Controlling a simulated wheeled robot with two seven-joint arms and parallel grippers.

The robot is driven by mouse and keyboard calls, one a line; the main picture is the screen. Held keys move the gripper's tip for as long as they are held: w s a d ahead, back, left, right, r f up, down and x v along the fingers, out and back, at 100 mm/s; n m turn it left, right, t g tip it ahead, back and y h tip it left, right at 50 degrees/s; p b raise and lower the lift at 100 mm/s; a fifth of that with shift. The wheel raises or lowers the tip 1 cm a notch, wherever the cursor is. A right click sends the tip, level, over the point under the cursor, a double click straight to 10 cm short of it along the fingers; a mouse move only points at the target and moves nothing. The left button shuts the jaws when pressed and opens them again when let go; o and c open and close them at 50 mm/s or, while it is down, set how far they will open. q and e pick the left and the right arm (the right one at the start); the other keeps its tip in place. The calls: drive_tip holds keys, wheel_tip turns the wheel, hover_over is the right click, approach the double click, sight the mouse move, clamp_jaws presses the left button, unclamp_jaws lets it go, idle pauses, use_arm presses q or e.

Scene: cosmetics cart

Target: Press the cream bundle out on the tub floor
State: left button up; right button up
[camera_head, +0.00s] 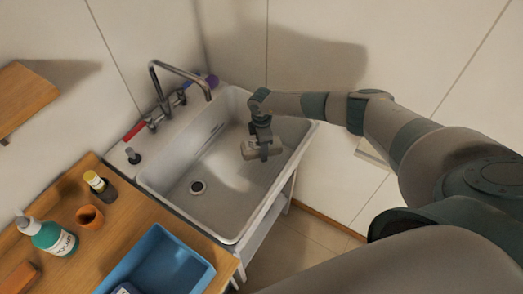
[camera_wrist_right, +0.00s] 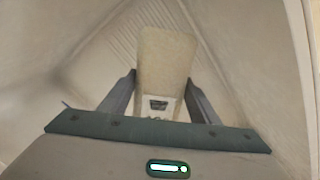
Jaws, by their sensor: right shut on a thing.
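The cream bundle (camera_head: 252,151) is a small block over the right part of the white tub (camera_head: 228,182). It has a dark mark on its near face. My right gripper (camera_head: 263,146) points down into the tub from the right and is shut on it. In the right wrist view the bundle (camera_wrist_right: 168,55) sits between the two fingers of my right gripper (camera_wrist_right: 161,88) and sticks out past their tips. Whether it touches the tub floor cannot be told. My left gripper is not in view.
A tap (camera_head: 180,83) rises at the tub's back left, and a drain (camera_head: 197,187) lies in the floor. A wooden counter (camera_head: 150,212) at left carries a green pump bottle (camera_head: 54,238), an orange cup (camera_head: 90,217), a yellow-capped bottle (camera_head: 99,187) and a blue bin (camera_head: 205,274).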

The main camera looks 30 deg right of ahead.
drive_tip(key=shift+r, duration=2.25)
